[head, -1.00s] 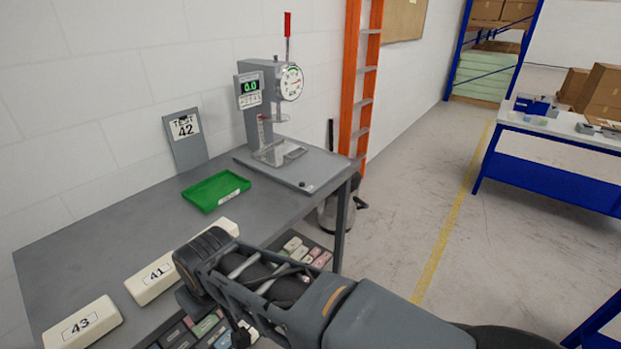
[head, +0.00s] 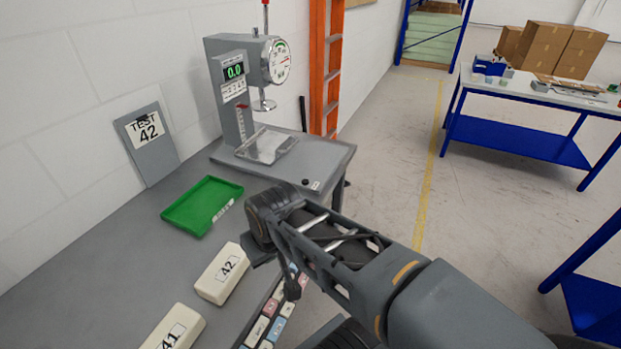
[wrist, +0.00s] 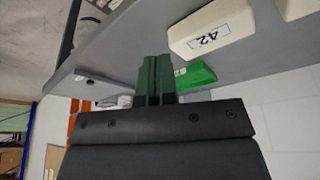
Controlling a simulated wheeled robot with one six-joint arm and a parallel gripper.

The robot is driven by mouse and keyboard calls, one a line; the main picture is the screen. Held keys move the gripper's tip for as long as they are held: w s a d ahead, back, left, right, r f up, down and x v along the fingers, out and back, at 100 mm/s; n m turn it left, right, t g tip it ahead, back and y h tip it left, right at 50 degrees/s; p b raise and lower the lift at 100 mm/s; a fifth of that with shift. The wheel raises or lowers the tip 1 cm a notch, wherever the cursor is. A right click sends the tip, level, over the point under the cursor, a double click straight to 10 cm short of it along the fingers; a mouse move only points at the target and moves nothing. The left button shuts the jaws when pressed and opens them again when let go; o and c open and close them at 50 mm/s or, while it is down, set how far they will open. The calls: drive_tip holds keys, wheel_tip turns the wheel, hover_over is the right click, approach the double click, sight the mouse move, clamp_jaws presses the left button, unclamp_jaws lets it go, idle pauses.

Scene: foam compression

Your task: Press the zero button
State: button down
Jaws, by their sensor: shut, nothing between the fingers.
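The test press (head: 225,85) stands on the grey bench against the wall. Its display (head: 234,71) reads 0.0 in green, with a small labelled panel (head: 234,91) under it. A round dial (head: 278,61) is on its front. A small dark button (head: 305,182) sits at the near corner of its base plate, beside a small white label; I cannot read which control is the zero button. My gripper (wrist: 154,80) shows in the wrist view with its fingers together and empty. In the head view my arm is at the bench's front edge, apart from the press.
A green tray (head: 203,206), block 42 (head: 222,272) and block 41 (head: 174,331) lie on the bench. A "TEST 42" board (head: 147,144) leans on the wall. An orange ladder (head: 326,65) stands behind the press.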

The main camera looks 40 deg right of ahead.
drive_tip(key=r+m+t+y+p, duration=0.1)
drive_tip(key=m+t+p, duration=0.35)
drive_tip(key=m, duration=2.05)
hover_over(305, 182)
drive_tip(key=b, duration=0.1)
drive_tip(key=shift+r+t+y, duration=0.15)
drive_tip(key=shift+t+y, duration=0.15)
drive_tip(key=shift+t, duration=0.05)
wheel_tip(305, 182, down, 9)
drive_tip(key=b, duration=0.7)
drive_tip(key=shift+r, duration=0.1)
